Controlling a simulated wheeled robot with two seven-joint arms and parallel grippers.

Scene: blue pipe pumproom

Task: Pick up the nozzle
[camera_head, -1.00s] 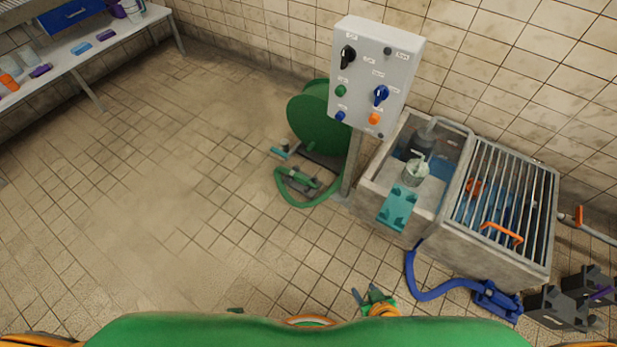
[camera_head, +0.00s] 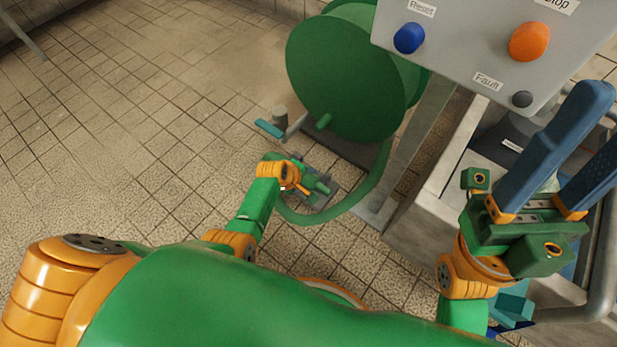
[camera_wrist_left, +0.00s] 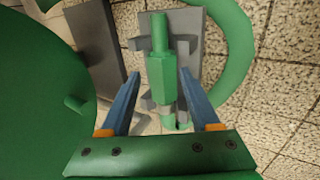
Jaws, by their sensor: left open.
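The green nozzle (camera_wrist_left: 160,70) lies in a grey cradle (camera_wrist_left: 190,22) on the floor. In the head view the nozzle (camera_head: 318,185) is partly covered by my left wrist. My left gripper (camera_wrist_left: 160,75) is above it, open, with one blue finger on each side of the nozzle and visible gaps between. Whether the fingers are down at its level I cannot tell. In the head view my left gripper (camera_head: 299,186) is mostly hidden behind its own wrist. My right gripper (camera_head: 598,125) is raised at the right, its two blue fingers apart and nothing between them.
A green hose (camera_head: 350,208) curves from the nozzle to the big green reel (camera_head: 345,75). A grey control box (camera_head: 465,50) on a post (camera_head: 408,150) stands right of the reel. My right gripper is in front of the basin area. Tiled floor (camera_head: 120,130) at left is clear.

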